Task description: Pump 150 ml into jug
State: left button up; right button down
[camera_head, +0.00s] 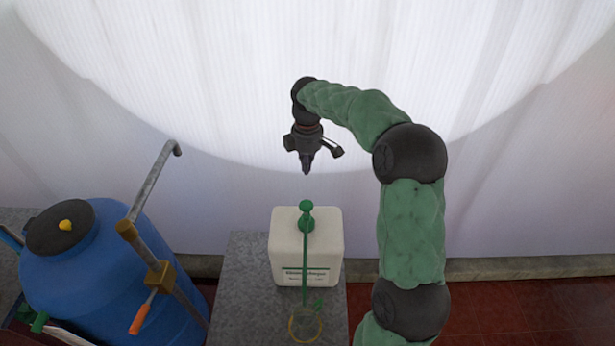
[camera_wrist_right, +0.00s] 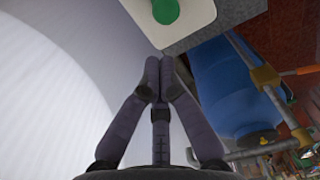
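A white canister (camera_head: 285,245) with a printed label stands on a grey bench. A green pump head (camera_head: 306,207) sits on its top, and a long thin green spout (camera_head: 305,260) reaches down toward the front. A clear jug (camera_head: 303,326) with a yellowish rim stands below the spout's end. My right gripper (camera_head: 307,168) points down above the pump head, apart from it. In the right wrist view its fingertips (camera_wrist_right: 159,88) are drawn together with nothing between them, and the green pump head (camera_wrist_right: 166,10) shows beyond them. My left gripper is out of view.
A blue barrel (camera_head: 75,270) with a dark lid stands left of the bench. A metal pipe (camera_head: 155,180) with brass fittings and an orange-handled valve (camera_head: 143,315) rises beside it. The grey bench (camera_head: 240,300) has some bare top left of the canister. A pale translucent wall is behind.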

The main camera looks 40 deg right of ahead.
aim_at(307, 203)
jog(key=f, duration=0.4)
jog(key=f+p, duration=0.1)
jog(key=f, duration=0.7)
jog(key=shift+s+a+f+p, duration=0.2)
jog(key=shift+s+f+p, duration=0.1)
jog(key=shift+f, duration=0.1)
jog(key=shift+f+b, duration=1.1)
jog(key=shift+f, duration=0.75)
jog(key=shift+s+a, duration=0.1)
jog(key=shift+s, duration=0.05)
jog(key=shift+r, duration=0.1)
